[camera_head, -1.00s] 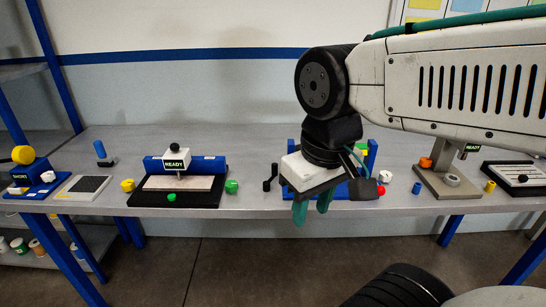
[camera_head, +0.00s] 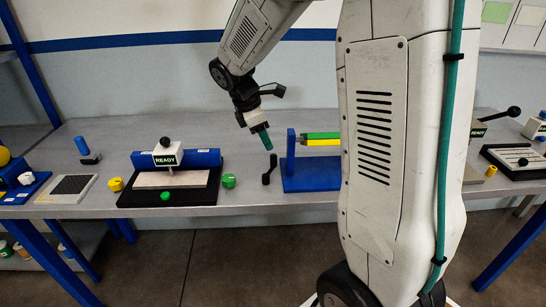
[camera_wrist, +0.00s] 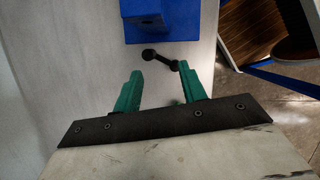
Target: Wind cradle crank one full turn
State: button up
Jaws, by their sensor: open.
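The cradle (camera_head: 312,180) is a blue stand at the bench's front edge, with a green bar and a yellow bar showing at its top. Its right part is hidden behind my arm. The black crank (camera_head: 269,174) is on its left side, with a knob at each end. My gripper (camera_head: 267,143) is above the crank and points down. In the wrist view the two teal fingers (camera_wrist: 158,85) are apart and empty. The crank (camera_wrist: 160,58) lies just beyond the fingertips there, and the blue cradle (camera_wrist: 160,20) is behind it.
A black-based press marked READY (camera_head: 168,180) stands left of the cradle. A green knob (camera_head: 229,181) lies between them. A yellow knob (camera_head: 115,184) and a grey pad (camera_head: 67,189) are farther left. The bench front edge is close to the crank.

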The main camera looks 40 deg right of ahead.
aim_at(273, 155)
jog(key=shift+n, duration=0.8)
jog(key=x, duration=0.3)
jog(key=w+x, duration=0.1)
jog(key=x, duration=0.3)
jog(key=w+x, duration=0.1)
jog(key=x, duration=0.2)
jog(key=shift+w+d+f, duration=0.1)
jog(key=shift+d+f, duration=0.05)
jog(key=shift+d, duration=0.25)
grip_shut()
